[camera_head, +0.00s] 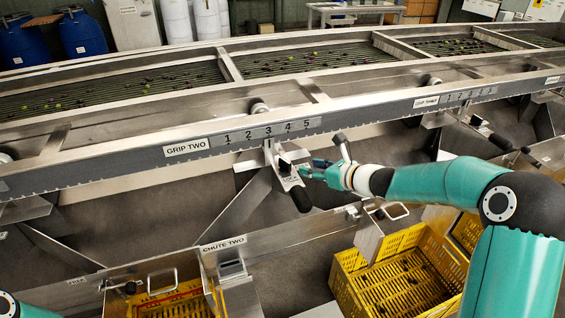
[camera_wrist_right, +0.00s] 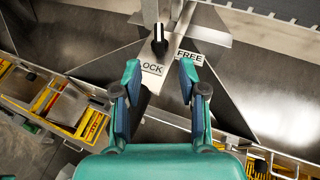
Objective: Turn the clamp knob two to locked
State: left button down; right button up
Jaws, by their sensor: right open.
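The clamp knob two is a small black knob with a pale mark on top. It shows in the right wrist view (camera_wrist_right: 159,43), just beyond my fingertips, between a LOCK label (camera_wrist_right: 152,68) at lower left and a FREE label (camera_wrist_right: 190,57) at right. I cannot tell for certain which label it points to. In the head view the knob (camera_head: 284,167) is small, on the bracket below the GRIP TWO scale. My right gripper (camera_head: 308,171) is close to its right side; in the wrist view its fingers (camera_wrist_right: 159,69) are spread and empty. My left gripper is out of view.
A black-gripped lever (camera_head: 300,198) hangs below the knob. The GRIP TWO scale (camera_head: 265,132) runs along the rail above. The CHUTE TWO plate (camera_head: 224,244) and yellow crates (camera_head: 345,285) lie below. Slanted metal plates flank the bracket.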

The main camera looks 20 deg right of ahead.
aim_at(289, 163)
jog(key=p+x, duration=0.2)
jog(key=x, duration=1)
jog(key=shift+w+a+p, duration=0.1)
jog(key=shift+w+p, duration=0.05)
jog(key=shift+p, duration=0.15)
grip_shut()
